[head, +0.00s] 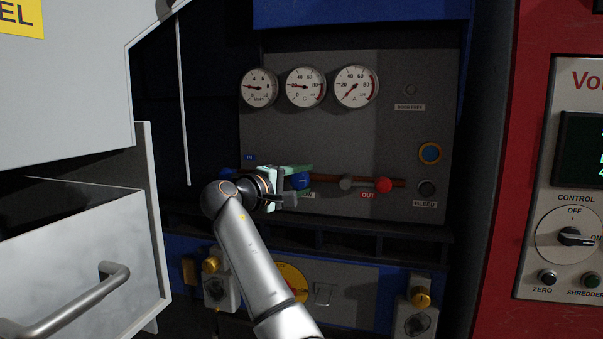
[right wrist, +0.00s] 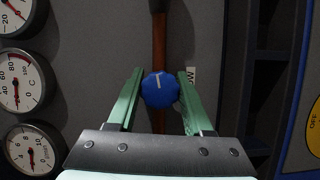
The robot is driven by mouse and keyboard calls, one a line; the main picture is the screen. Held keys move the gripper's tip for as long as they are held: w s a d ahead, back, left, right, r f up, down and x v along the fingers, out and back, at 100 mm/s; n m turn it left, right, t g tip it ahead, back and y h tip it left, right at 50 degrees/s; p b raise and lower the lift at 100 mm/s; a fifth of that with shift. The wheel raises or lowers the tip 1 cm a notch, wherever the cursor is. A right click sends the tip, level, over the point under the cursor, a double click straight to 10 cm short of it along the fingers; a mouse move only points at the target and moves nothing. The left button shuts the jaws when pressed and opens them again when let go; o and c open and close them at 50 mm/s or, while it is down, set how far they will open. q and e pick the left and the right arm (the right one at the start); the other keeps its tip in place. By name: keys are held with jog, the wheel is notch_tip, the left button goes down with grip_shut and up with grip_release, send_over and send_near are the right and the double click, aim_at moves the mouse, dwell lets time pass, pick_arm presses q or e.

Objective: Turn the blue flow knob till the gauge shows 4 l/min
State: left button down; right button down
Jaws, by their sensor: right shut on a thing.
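The blue flow knob (head: 299,182) sits on the pipe in the grey panel, partly hidden by my right gripper (head: 292,182). In the right wrist view the knob (right wrist: 159,90) lies between the two green fingers (right wrist: 158,98), which are shut on it; its white mark points up in that picture. The flow gauge (head: 258,88) is the leftmost of three dials at the top of the panel. Its needle points left, at about 2, though the print is small. It also shows at the lower left of the right wrist view (right wrist: 32,150). My left gripper is not in view.
Beside the flow gauge are gauges C (head: 305,87) and A (head: 356,87). A red knob (head: 383,185) and grey fitting (head: 347,183) sit right along the pipe. A black bleed knob (head: 427,188) is farther right. An open drawer (head: 141,215) stands at left, a red cabinet (head: 510,150) at right.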

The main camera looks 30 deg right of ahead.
jog(key=shift+f+m+y+p, duration=0.1)
jog(key=shift+m+y+p, duration=0.5)
jog(key=shift+m, duration=0.7)
jog(key=shift+c, duration=1.5)
grip_release()
